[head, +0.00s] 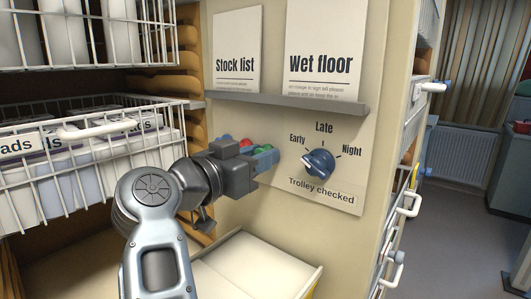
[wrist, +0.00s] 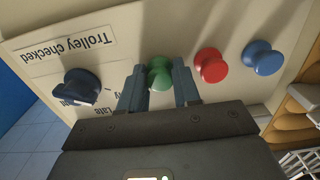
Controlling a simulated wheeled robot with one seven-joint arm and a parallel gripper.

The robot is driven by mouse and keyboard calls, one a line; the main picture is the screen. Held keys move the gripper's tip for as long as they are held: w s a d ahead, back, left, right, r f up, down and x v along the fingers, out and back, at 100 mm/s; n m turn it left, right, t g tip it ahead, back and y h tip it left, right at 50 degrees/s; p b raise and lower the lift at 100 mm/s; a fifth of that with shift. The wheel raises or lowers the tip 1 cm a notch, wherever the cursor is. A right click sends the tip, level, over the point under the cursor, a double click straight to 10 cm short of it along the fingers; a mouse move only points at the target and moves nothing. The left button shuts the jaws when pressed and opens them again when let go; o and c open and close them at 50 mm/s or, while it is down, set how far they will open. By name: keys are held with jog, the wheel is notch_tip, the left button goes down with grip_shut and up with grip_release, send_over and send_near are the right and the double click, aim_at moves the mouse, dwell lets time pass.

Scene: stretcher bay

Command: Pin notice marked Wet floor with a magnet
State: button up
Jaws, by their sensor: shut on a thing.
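The Wet floor notice (head: 322,35) is a white sheet standing upright on a grey ledge (head: 290,102) on the cream panel. My gripper (head: 264,157) is below the ledge, left of the dial. In the wrist view, my gripper (wrist: 159,82) is shut on a green round magnet (wrist: 160,72), with one finger on each side. The magnet is at the panel; I cannot tell whether it still touches it. A red magnet (wrist: 211,65) and a blue magnet (wrist: 262,58) sit beside it on the panel. In the head view my gripper partly hides the magnets.
The Stock list notice (head: 238,35) stands left of Wet floor on the ledge. A dark blue dial (head: 319,163) sticks out right of my gripper, above the Trolley checked label (head: 321,190). Wire baskets (head: 90,150) are at left; an open bin (head: 262,265) is below.

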jog(key=shift+v, duration=2.45)
